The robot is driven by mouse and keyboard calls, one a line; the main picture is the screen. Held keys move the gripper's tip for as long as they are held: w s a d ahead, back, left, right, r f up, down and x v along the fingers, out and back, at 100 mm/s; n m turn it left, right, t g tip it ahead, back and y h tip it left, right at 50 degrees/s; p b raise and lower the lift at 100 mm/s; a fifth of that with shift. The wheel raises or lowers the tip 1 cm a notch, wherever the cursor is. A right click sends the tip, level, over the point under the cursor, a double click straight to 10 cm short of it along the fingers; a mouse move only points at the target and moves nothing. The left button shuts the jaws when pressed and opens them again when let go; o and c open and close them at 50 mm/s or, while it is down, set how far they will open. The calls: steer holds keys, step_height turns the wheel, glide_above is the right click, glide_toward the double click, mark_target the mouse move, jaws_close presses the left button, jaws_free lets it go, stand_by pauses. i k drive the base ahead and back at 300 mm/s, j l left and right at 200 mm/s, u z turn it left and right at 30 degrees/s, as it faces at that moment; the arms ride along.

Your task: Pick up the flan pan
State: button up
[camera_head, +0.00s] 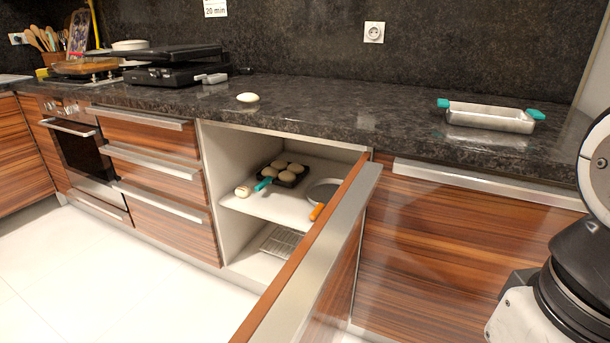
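Several pans show, and I cannot tell for certain which is the flan pan. A rectangular silver pan (490,117) with teal handles stands on the counter at the right. A dark tray (284,180) with several round pale buns and a teal handle is on the same shelf, left of the round pan. My gripper is out of view; only white and black parts of my body show at the right edge.
The open cabinet door (312,268) juts forward to the right of the shelf opening. A wire rack (282,243) lies on the cabinet floor. A pale bun (247,97) sits on the dark counter (330,112). A black grill (175,68) stands further left. The floor at left is clear.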

mark_target(319, 193)
steer(key=u, duration=0.95)
steer(key=j+u, duration=0.1)
steer(key=u, duration=0.3)
steer(key=i+u, duration=0.15)
steer(key=u, duration=0.2)
steer(key=j+u, duration=0.1)
steer(key=u, duration=0.3)
steer(key=i+u, duration=0.15)
steer(key=u, duration=0.25)
steer(key=i+z, duration=0.4)
steer(key=i, duration=0.5)
steer(key=i+j+z, duration=0.15)
steer(key=i+z, duration=0.2)
steer(key=i, duration=0.55)
steer(key=i+l+z, duration=0.1)
steer(key=i+z, duration=0.2)
steer(key=i, duration=0.35)
steer(key=i+z, duration=0.25)
steer(key=i, duration=0.35)
steer(key=i+j+z, duration=0.3)
steer(key=i, duration=0.35)
steer(key=i+z, duration=0.1)
steer(key=z, duration=0.8)
steer(key=i+z, duration=0.15)
steer(key=z, duration=0.3)
steer(key=j+z, duration=0.1)
steer(key=z, duration=2.7)
steer(key=j, duration=0.1)
